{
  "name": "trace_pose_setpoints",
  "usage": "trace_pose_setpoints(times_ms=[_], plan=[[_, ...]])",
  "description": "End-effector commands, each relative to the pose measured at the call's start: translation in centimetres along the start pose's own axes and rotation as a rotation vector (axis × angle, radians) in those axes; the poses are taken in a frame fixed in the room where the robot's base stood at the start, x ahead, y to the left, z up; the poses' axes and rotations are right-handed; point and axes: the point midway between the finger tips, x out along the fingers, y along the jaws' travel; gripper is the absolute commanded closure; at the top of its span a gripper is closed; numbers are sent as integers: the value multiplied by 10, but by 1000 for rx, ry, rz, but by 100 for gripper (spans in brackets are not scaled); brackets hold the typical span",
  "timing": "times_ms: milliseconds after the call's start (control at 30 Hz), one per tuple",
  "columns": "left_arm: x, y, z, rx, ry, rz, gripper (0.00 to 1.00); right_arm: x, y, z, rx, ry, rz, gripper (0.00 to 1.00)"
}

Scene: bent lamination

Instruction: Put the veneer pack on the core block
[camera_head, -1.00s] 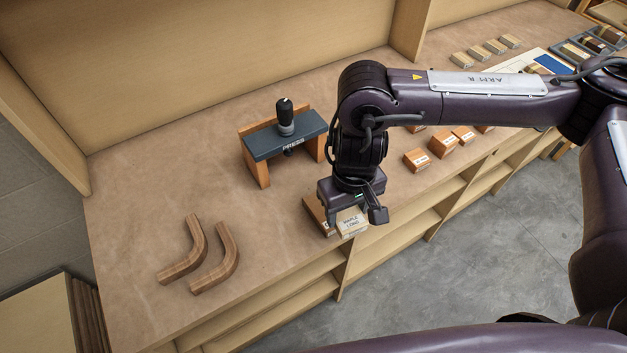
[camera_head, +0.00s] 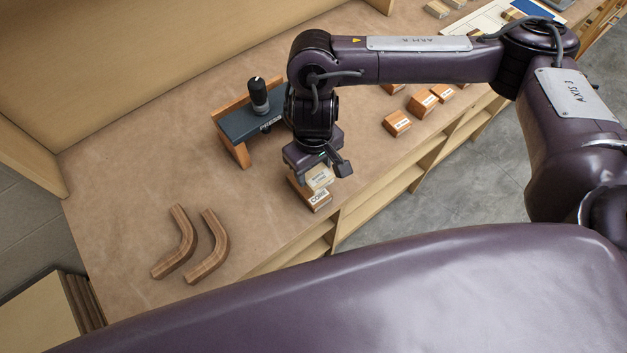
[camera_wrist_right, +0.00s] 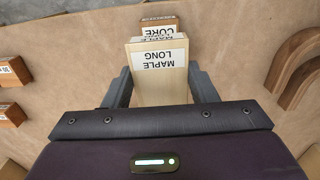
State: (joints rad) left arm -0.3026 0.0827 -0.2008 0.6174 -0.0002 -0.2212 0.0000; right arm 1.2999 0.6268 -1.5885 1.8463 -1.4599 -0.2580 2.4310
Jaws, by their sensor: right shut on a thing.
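My right gripper (camera_head: 320,171) is shut on the veneer pack (camera_head: 319,181), a pale block labelled MAPLE LONG. In the right wrist view the veneer pack (camera_wrist_right: 160,88) is between the two fingers. The core block (camera_head: 317,203), brown with a white CORE label, is under the pack near the bench's front edge. In the wrist view the core block (camera_wrist_right: 157,22) shows just beyond the pack, with part of another MAPLE label between. I cannot tell whether the pack touches the core block. My left gripper is out of view.
A dark PRESS (camera_head: 247,122) with a black knob stands behind and left of the gripper. Two bent wooden pieces (camera_head: 180,243) lie on the bench (camera_head: 120,190) at left. Several small labelled blocks (camera_head: 397,123) stand to the right. Open bench lies between press and bent pieces.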

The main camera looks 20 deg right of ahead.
Motion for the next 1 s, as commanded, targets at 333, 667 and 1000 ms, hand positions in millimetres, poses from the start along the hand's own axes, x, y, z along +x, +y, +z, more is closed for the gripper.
trace_pose_setpoints(times_ms=[333,667,1000], plan=[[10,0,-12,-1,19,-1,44,42,-1,1,1,-3,-1,72],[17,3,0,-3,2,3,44,67,0,-1,0,2,0,72],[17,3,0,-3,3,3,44,70,0,0,0,1,0,40]])
